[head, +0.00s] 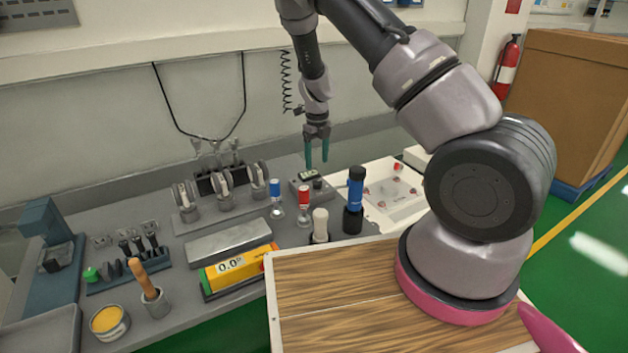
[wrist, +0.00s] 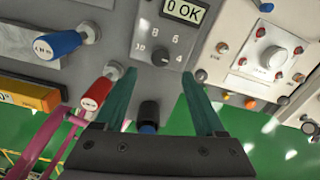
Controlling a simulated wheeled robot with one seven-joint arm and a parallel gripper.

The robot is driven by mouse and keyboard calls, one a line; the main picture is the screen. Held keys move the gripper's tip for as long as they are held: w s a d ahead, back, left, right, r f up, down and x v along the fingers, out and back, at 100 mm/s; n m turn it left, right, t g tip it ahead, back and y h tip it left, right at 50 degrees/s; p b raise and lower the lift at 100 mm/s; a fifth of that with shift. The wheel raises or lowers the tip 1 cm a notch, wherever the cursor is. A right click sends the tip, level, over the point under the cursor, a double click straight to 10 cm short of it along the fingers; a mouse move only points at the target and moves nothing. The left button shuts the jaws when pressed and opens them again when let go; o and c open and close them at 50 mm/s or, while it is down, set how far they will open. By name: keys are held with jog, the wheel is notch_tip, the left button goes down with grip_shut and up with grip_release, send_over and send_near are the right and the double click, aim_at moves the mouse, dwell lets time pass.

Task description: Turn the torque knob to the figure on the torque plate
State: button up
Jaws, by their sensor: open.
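The small dark torque knob (wrist: 160,57) sits on a grey box (wrist: 138,70) in the wrist view, with figures such as 4, 6 and 8 around it. A display (wrist: 186,11) on the box reads "0 OK". The box shows in the head view (head: 301,188) at the back of the bench, with the knob (head: 317,184) on it. My gripper (head: 317,158) is open and empty above the box, its green fingers pointing down. In the wrist view my gripper (wrist: 158,74) has its fingertips apart to either side below the knob. I cannot make out a torque plate.
A yellow gauge (head: 235,268) reads 0.0°.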

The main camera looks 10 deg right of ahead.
aim_at(317, 181)
notch_tip(317, 181, down, 8)
jog(key=shift+f, duration=0.1)
dwell(0.4)
grip_shut()
